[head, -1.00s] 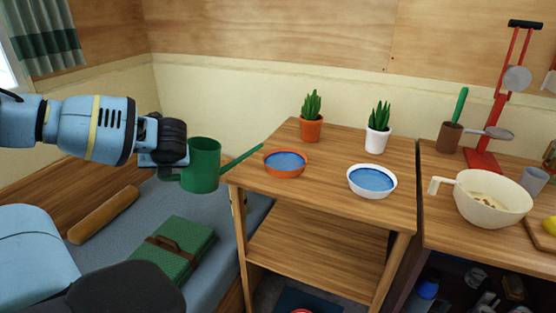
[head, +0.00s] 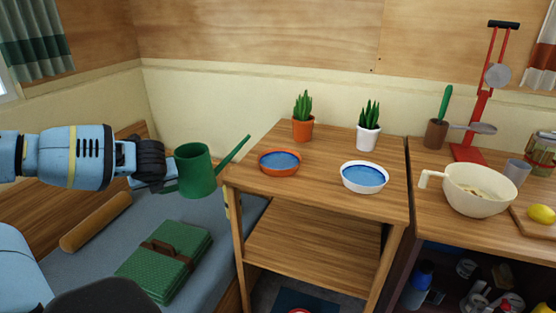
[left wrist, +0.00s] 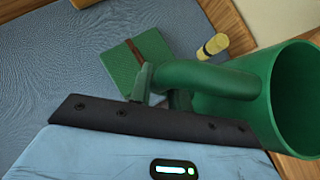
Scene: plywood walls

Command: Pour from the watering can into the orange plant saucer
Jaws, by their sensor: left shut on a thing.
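My left gripper (head: 160,174) is shut on the handle of the green watering can (head: 195,171). The can hangs in the air left of the wooden shelf, its spout rising to the right toward the shelf top. In the left wrist view the can (left wrist: 298,100) and its handle (left wrist: 205,78) fill the right side. The orange plant saucer (head: 280,169) stands on the left part of the shelf top and holds blue water. The spout tip is up and left of it, apart from it. My right gripper is not in view.
A white saucer (head: 364,187) with blue water stands right of the orange one. Cactus pots, orange (head: 302,130) and white (head: 368,138), stand behind. A cream pot (head: 478,203) sits on the right counter. A green case (head: 165,262) lies on the bed below the can.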

